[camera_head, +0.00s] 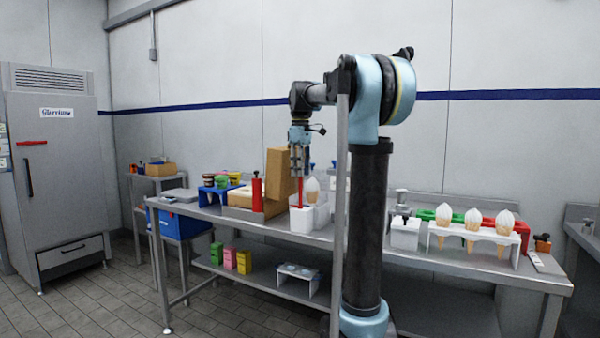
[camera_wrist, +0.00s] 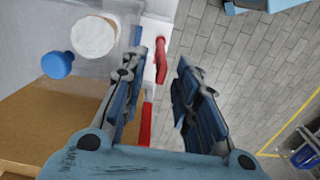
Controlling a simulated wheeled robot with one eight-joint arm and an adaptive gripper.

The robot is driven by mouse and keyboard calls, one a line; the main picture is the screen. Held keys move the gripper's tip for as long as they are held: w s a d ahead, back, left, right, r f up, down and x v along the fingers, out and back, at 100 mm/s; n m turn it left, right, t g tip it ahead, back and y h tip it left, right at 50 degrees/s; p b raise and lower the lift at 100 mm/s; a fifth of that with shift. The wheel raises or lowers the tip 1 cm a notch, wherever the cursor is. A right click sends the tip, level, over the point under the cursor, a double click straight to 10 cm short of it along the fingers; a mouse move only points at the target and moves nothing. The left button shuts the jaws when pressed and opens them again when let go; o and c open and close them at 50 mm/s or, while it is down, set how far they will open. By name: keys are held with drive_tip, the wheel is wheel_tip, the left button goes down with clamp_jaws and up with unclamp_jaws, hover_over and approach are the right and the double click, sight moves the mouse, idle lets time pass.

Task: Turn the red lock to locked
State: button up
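A short red bar, which looks like the red lock (camera_head: 31,142), lies about level on the front of the grey fridge (camera_head: 62,190) at the far left. My gripper (camera_head: 298,172) is far to the right of it, pointing down over the workbench. In the wrist view my gripper (camera_wrist: 160,64) is open, its two dark fingers apart. A red piece (camera_wrist: 160,60) shows in the gap against a white edge; I see no grip on it. In the head view a red upright part (camera_head: 300,192) shows just below the fingers, at a white container (camera_head: 302,222).
A cardboard box (camera_head: 278,180) stands close left of my gripper, beside a red bottle (camera_head: 257,194). A blue rack with tubs (camera_head: 222,186) is farther left. Ice cream cones in a white stand (camera_head: 473,238) are at right. The floor before the fridge (camera_head: 105,300) is clear.

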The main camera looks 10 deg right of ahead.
drive_tip(key=shift+f, duration=0.15)
clamp_jaws()
